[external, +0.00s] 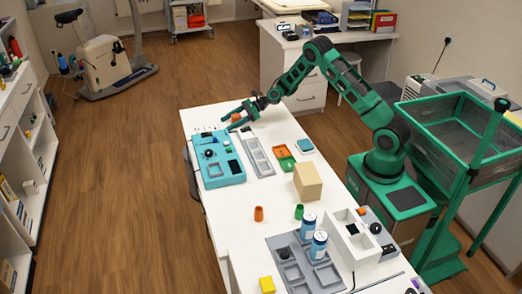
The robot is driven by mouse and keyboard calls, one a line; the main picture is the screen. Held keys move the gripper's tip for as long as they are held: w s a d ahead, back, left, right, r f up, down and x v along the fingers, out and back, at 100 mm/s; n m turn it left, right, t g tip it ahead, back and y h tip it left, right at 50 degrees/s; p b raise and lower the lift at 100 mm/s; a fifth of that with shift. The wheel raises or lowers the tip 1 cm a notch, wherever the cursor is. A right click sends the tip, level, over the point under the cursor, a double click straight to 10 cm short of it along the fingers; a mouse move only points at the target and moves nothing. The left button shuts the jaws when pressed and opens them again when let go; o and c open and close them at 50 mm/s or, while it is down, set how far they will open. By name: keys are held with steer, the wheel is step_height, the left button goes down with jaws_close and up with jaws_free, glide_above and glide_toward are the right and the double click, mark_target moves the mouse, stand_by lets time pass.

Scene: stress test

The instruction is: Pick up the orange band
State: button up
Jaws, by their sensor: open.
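My gripper (226,124) is open at the far end of the white table, reaching left over the back of the turquoise panel. A small orange thing (236,117) shows between its two fingers; it may be the orange band, but it is too small to tell its shape or whether the fingers touch it.
The turquoise panel (212,172) and a grey compartment tray (257,157) lie below my gripper. A tan block (307,181), a green cup (299,212), blue-white cans (319,245) and a yellow block (267,284) stand nearer. The table's middle left is mostly clear.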

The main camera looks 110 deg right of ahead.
steer(key=c, duration=1.1)
steer(key=shift+c, duration=0.2)
steer(key=shift+r, duration=0.1)
